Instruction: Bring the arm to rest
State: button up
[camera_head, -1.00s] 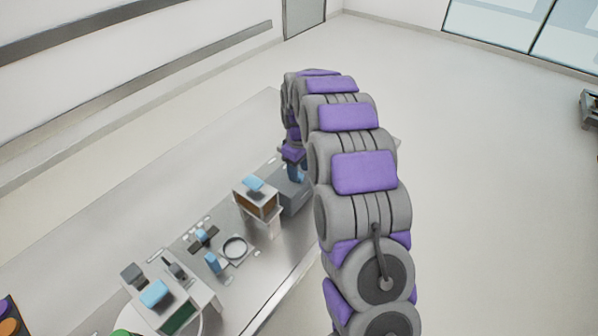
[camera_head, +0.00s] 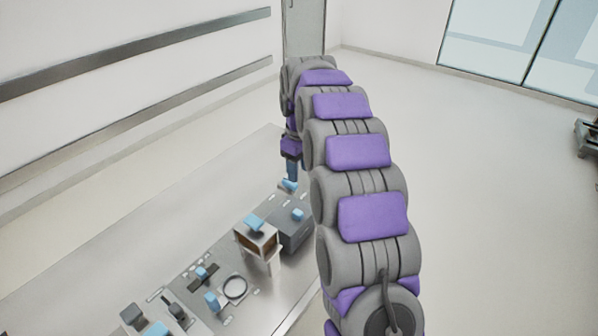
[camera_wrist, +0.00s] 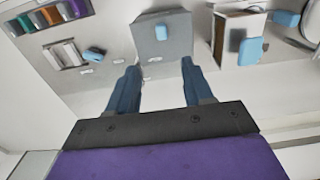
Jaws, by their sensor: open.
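My arm reaches away from the camera over a metal bench (camera_head: 262,318) and bends down at its far end. My gripper (camera_head: 291,180) hangs above the bench, behind a grey box (camera_head: 296,237) in the head view. In the wrist view, my gripper (camera_wrist: 160,65) has its two blue fingers spread apart with nothing between them. The grey box (camera_wrist: 165,48), with a small light-blue block on it, lies just past the fingertips, apart from them.
A white box with a brown panel and a light-blue handle (camera_head: 258,245) stands beside the grey box. A black ring (camera_head: 235,289) and small blue-topped parts lie nearer on the bench. A rack with coloured slots (camera_wrist: 62,18) is at the wrist view's upper left. Open floor lies right.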

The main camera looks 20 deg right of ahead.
dwell(0.3)
jog(key=s+a+r+m+g, duration=0.1)
jog(key=s+a+r+m, duration=0.15)
jog(key=s, duration=1.35)
jog(key=s+a+r+m, duration=0.1)
jog(key=s+a+m, duration=0.2)
jog(key=s, duration=1.3)
jog(key=s+f+m, duration=0.1)
jog(key=s+f, duration=0.3)
jog(key=s, duration=0.8)
jog(key=shift+s+a+m+g, duration=0.25)
jog(key=shift+a+m+g, duration=0.1)
jog(key=shift+a+g, duration=0.1)
jog(key=shift+c, duration=0.7)
jog(key=shift+a, duration=0.1)
